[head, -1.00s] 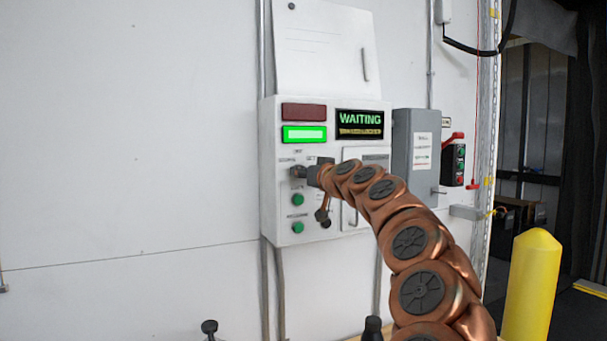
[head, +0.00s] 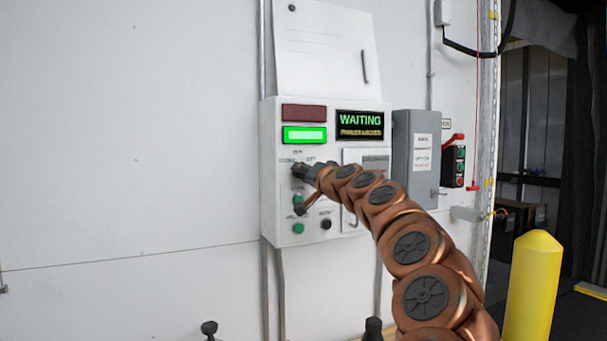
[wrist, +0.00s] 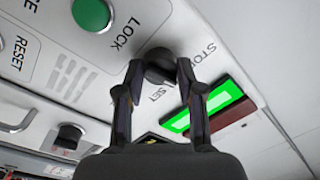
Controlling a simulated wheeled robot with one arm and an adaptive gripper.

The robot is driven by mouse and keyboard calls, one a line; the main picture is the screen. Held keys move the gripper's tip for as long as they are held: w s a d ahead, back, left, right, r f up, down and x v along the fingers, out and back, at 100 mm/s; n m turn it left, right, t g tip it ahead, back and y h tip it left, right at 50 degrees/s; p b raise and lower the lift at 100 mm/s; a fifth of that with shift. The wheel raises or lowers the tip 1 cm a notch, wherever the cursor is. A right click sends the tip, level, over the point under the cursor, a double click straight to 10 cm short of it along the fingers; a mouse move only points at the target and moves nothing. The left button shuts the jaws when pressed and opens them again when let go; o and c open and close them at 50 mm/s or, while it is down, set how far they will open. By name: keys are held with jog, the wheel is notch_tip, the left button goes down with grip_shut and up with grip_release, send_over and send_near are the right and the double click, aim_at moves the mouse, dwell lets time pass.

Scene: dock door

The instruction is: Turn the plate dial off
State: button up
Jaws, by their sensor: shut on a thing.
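The plate dial (wrist: 158,56) is a dark round knob on the white control box (head: 268,215). In the wrist view it sits between my two fingertips, with printed labels around it and a green LOCK button (wrist: 91,14) nearby. My gripper (wrist: 160,72) is shut on the dial, one finger on each side. In the head view my gripper (head: 300,171) is at the box's left part, below the lit green lamp (head: 304,135), and hides most of the dial. The dial's exact pointing is hard to read.
The display (head: 360,125) reads WAITING, and a dark red lamp (head: 304,112) is unlit. A green button (head: 298,228) and a black button (head: 326,224) sit below. A grey box (head: 402,150) stands right of the panel, and a yellow post (head: 533,290) at lower right.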

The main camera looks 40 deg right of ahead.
jog(key=shift+m+p, duration=0.3)
jog(key=shift+m, duration=0.8)
jog(key=o, duration=1.2)
jog(key=shift+c, duration=0.2)
jog(key=v, duration=1.2)
jog(key=shift+a+f, duration=0.1)
jog(key=shift+f, duration=0.05)
